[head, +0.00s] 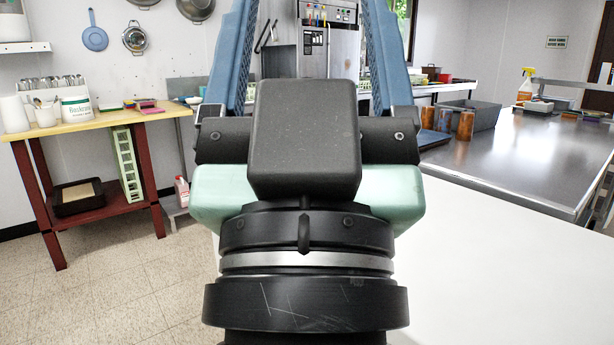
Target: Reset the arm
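My gripper (307,12) is large in the centre of the head view, seen from behind its black wrist and pale green body. Its two blue ribbed fingers stand wide apart and reach up to the top edge of the picture, where their ends are cut off. The far room shows between them, and I see nothing held. The gripper is raised in front of a steel dish machine (328,50), which is well beyond it.
A wooden table (105,120) with red legs stands at left, holding containers and utensils. At right, a steel counter (540,150) carries amber tumblers, a grey tub (470,112) and a spray bottle (524,92). A white surface (500,270) lies nearer at lower right. Tiled floor is open at lower left.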

